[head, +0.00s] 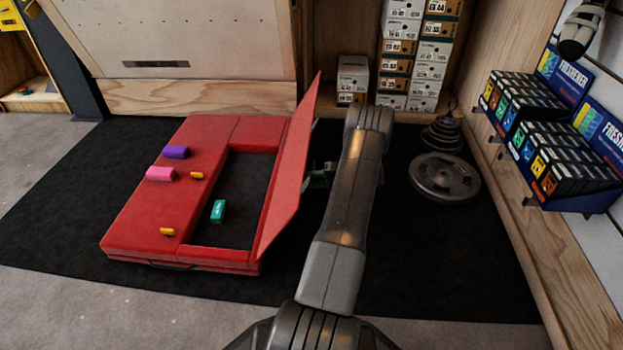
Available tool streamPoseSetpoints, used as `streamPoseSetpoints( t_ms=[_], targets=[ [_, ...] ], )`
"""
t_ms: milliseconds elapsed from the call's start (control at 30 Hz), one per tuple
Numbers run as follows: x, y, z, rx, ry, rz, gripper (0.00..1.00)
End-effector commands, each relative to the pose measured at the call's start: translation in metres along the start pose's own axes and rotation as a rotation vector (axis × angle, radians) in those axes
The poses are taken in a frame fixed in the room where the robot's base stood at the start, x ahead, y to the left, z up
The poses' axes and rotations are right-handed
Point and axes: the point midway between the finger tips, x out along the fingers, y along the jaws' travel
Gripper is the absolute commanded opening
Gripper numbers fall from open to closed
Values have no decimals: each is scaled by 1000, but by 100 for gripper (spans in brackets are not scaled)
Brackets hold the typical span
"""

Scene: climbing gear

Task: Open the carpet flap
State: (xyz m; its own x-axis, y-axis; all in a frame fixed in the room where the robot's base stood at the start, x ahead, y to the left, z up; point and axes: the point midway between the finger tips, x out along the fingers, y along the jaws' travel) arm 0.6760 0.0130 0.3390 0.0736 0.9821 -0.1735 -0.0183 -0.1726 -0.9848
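The red carpet flap (288,185) stands raised along the right side of a red pad (145,215), tilted up and a little to the right. Beneath it a dark rectangular recess (245,185) in the pad is uncovered. A small teal block (218,210) is in this recess. My gripper (316,178) is at the right, outer side of the flap, close to it. The flap and my arm hide much of the gripper, so I cannot tell its finger opening or whether it touches the flap.
Purple (176,152), pink (160,173) and small yellow pieces lie on the pad's left part. Weight plates (445,178) lie on the black mat (420,260) at right. Shoe boxes (398,45) stand behind. A shelf of small boxes (550,140) lines the right wall.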

Motion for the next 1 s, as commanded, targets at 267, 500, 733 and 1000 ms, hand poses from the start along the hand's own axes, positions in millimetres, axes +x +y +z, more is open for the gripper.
streamPoseSetpoints(
  t_ms=[267,500,733,1000],
  targets=[
    [-2,-6,-3,-8,6,-4,32],
    [-3,-6,-3,-8,6,-4,32],
    [-8,-6,-3,-7,7,-4,32],
    [-58,-9,-3,-7,10,-4,32]
  ],
)
